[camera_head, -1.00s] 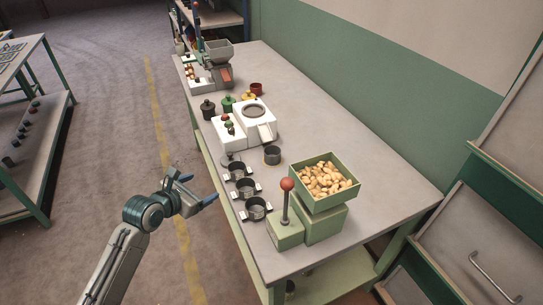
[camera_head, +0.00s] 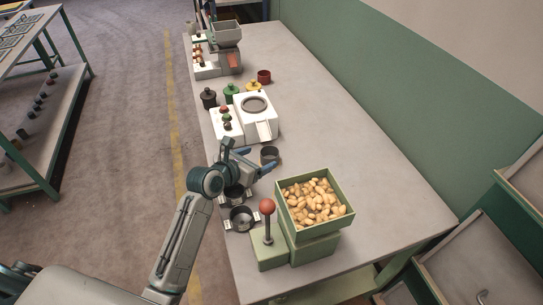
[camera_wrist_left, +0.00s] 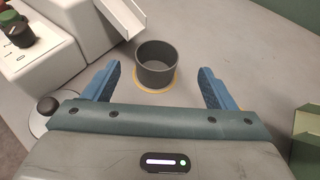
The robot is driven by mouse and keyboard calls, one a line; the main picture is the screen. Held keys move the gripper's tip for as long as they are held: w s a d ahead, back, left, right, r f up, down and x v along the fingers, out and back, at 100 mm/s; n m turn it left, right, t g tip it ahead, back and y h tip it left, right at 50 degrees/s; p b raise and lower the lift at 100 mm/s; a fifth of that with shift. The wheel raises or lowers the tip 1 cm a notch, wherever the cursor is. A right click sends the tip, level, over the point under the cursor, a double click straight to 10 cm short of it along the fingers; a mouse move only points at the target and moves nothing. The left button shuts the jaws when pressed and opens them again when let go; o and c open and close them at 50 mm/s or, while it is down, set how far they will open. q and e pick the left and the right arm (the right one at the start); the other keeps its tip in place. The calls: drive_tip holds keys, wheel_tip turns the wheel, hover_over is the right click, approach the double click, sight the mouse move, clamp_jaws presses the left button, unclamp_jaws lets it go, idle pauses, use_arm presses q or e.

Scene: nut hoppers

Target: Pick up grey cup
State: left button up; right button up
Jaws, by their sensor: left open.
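The grey cup (camera_head: 269,155) stands upright on the table, between the white machine and the green hopper of nuts. My left gripper (camera_head: 258,160) is at the cup, its blue fingers pointing toward it. In the left wrist view the grey cup (camera_wrist_left: 156,65) is empty and stands on a yellow ring mark. It sits ahead of and between the open fingers of my left gripper (camera_wrist_left: 161,88), with gaps on both sides. My right gripper is not in view.
A white machine (camera_head: 256,119) with a chute stands just behind the cup. A green hopper (camera_head: 314,205) full of nuts and a red-knobbed lever (camera_head: 267,207) stand in front. Black ring holders (camera_head: 242,218) line the left edge. The table's right side is clear.

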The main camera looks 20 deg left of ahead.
sight(275, 151)
use_arm(q)
drive_tip(key=shift+w+d+f, duration=0.2)
drive_tip(key=shift+w, duration=0.2)
drive_tip(key=shift+w+f, duration=0.1)
drive_tip(key=shift+w, duration=0.15)
drive_tip(key=x, duration=0.4)
drive_tip(key=shift+w+a+f, duration=0.1)
drive_tip(key=shift+w+f, duration=0.05)
drive_tip(key=shift+f, duration=0.1)
drive_tip(key=shift+w+f, duration=0.15)
drive_tip(key=shift+w, duration=0.2)
drive_tip(key=c, duration=1.1)
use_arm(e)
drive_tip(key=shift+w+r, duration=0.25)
